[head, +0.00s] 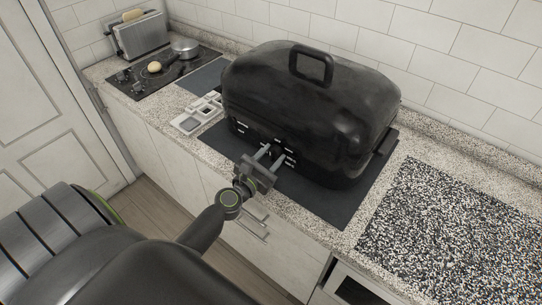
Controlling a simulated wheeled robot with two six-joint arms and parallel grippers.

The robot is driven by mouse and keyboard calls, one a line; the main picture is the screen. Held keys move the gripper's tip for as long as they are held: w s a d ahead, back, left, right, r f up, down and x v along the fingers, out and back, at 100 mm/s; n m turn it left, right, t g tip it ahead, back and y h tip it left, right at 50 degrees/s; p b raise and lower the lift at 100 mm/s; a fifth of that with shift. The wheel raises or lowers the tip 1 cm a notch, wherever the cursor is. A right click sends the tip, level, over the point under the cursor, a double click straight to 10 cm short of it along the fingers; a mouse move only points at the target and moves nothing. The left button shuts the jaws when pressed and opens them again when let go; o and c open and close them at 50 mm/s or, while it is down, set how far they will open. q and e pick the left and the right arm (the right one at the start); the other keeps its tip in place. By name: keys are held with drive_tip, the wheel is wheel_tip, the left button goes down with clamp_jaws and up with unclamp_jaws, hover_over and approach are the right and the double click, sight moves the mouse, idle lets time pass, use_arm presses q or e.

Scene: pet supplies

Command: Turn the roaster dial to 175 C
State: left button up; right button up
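The black roaster (310,95) with a domed lid and a top handle stands on a dark mat on the counter. Small white markings show on its front, around the place where my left gripper (270,152) reaches. The gripper's two fingers are parted and point at the roaster's front. The dial is mostly hidden by the fingers, so its setting is unreadable. I cannot tell whether the fingers touch or grip it. My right gripper is not in view.
A dark mat (325,208) lies under the roaster. To the left are a light sectioned tray (187,124), a black cooktop with a pot (185,48), and a toaster (140,36). A speckled board (460,225) lies at right. A tiled wall stands behind.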

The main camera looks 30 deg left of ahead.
use_arm(q)
drive_tip(key=shift+c, duration=1.3)
drive_tip(key=shift+m, duration=0.3)
